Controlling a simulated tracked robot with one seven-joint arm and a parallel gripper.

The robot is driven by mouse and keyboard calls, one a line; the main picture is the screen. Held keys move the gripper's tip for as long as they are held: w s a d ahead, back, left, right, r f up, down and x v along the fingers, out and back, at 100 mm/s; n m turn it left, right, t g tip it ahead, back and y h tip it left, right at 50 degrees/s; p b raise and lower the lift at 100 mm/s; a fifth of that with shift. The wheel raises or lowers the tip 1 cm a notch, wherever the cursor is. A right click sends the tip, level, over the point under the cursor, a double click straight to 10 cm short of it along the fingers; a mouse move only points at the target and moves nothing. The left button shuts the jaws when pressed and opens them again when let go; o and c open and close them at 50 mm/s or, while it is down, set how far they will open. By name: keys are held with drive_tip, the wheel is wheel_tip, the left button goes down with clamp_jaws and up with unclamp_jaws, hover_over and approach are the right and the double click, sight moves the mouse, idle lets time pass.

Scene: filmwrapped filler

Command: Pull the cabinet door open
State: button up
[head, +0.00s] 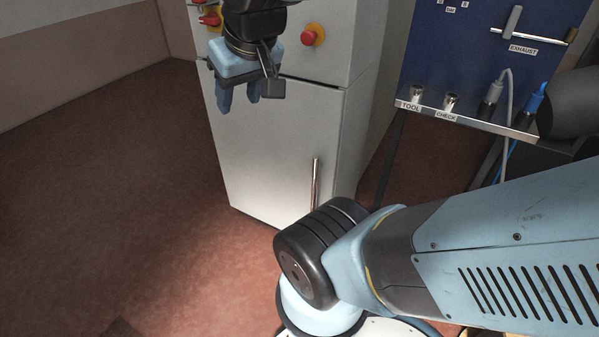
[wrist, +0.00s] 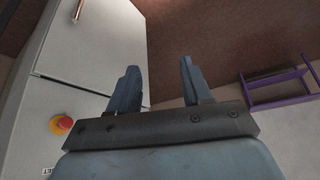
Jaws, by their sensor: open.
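The cabinet is light grey, and its lower door (head: 265,150) is shut in the head view. A vertical metal bar handle (head: 315,185) is on the door's right side, its lower end near my arm. My gripper (head: 239,100) is in front of the door's upper left part, well above and left of the handle, and holds nothing. In the wrist view my gripper (wrist: 158,85) has its two blue fingers apart. That view also shows the door (wrist: 100,45) at upper left and the handle (wrist: 80,9) at the top edge.
A red stop button (head: 312,35) is on the cabinet above the door. A blue panel (head: 480,50) with a shelf (head: 470,122), sockets and cables stands at right. A purple frame (wrist: 275,88) shows in the wrist view. Open reddish floor (head: 110,180) lies left of the cabinet.

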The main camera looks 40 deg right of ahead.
drive_tip(key=w+d+f+n+g+h, duration=0.25)
drive_tip(key=w+d+f+g, duration=0.25)
drive_tip(key=w+f, duration=0.6)
drive_tip(key=w+d+f+n+g+h, duration=0.2)
drive_tip(key=w+d+f+g+h, duration=0.25)
drive_tip(key=w+f, duration=0.6)
drive_tip(key=n+h, duration=1.1)
approach(314, 182)
drive_tip(key=shift+t, duration=0.25)
drive_tip(key=d, duration=0.3)
drive_tip(key=s+d, duration=0.1)
drive_tip(key=d, duration=0.6)
drive_tip(key=shift+s+d+f, duration=0.15)
drive_tip(key=shift+d+f, duration=0.25)
clamp_jaws()
